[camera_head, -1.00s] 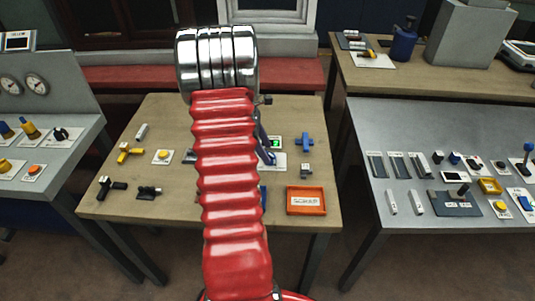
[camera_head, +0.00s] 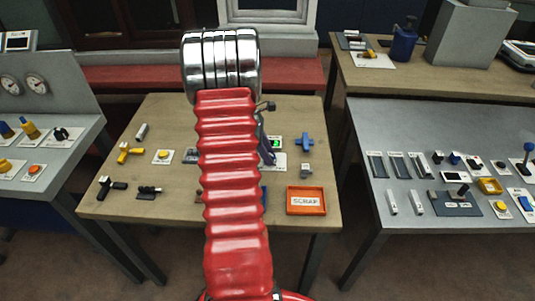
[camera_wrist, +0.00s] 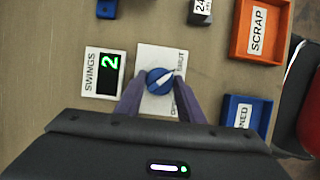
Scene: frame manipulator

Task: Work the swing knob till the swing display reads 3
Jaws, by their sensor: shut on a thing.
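The swing knob (camera_wrist: 158,80) is a round blue knob with a white pointer on a white plate (camera_wrist: 150,58), seen in the wrist view. My gripper (camera_wrist: 158,90) has its two purple fingers on either side of the knob and is shut on it. The swing display (camera_wrist: 108,62), labelled SWINGS, stands just left of the knob plate and shows a green 2.
An orange SCRAP tray (camera_wrist: 258,32) and a blue tray (camera_wrist: 246,112) lie to the right in the wrist view. A grey block (camera_wrist: 201,10) and a blue part (camera_wrist: 106,8) are beyond the knob. The wooden table (camera_head: 120,190) has bare room around these.

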